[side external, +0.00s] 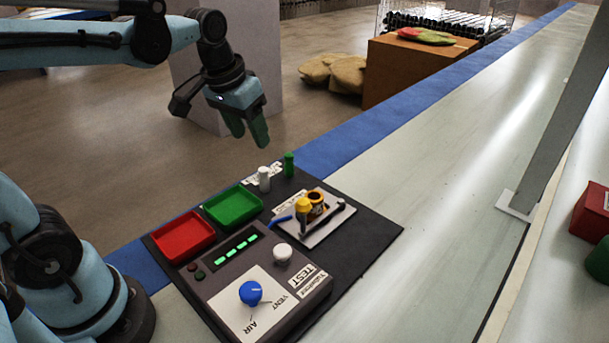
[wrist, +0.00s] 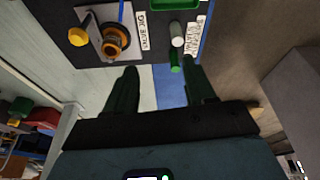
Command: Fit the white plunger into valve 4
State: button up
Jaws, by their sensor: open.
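The white plunger (side external: 264,178) stands upright near the back edge of the black board, beside a green plunger (side external: 288,163). In the wrist view, the white plunger (wrist: 178,30) and green plunger (wrist: 174,61) show close together, ahead of the fingers. A brown-orange round fitting with an open top (side external: 317,199) sits on a light plate beside a yellow-capped part (side external: 303,208). No readable number marks either as valve 4. My gripper (side external: 246,132) is open and empty, fingers pointing down, above and behind the plungers. Its fingers (wrist: 160,78) are spread in the wrist view.
A red tray (side external: 183,237) and a green tray (side external: 233,205) lie left of the plungers. A grey test box (side external: 232,287) with a blue knob (side external: 250,292) and a white knob (side external: 282,252) stands in front. The bench right of the board is clear up to a grey post (side external: 560,110).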

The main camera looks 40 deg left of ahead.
jog(key=w+a+n+g, duration=0.1)
jog(key=w+a+g, duration=0.2)
jog(key=w+a, duration=0.15)
send_over(263, 169)
jog(key=f, duration=0.6)
jog(key=shift+w+a+f, duration=0.1)
jog(key=shift+a+f, duration=0.05)
jog(key=shift+a, duration=0.1)
jog(key=shift+d+f, duration=0.15)
jog(key=shift+f, duration=1.4)
jog(key=shift+d+f, duration=0.1)
jog(key=shift+f, duration=1.45)
grip_shut()
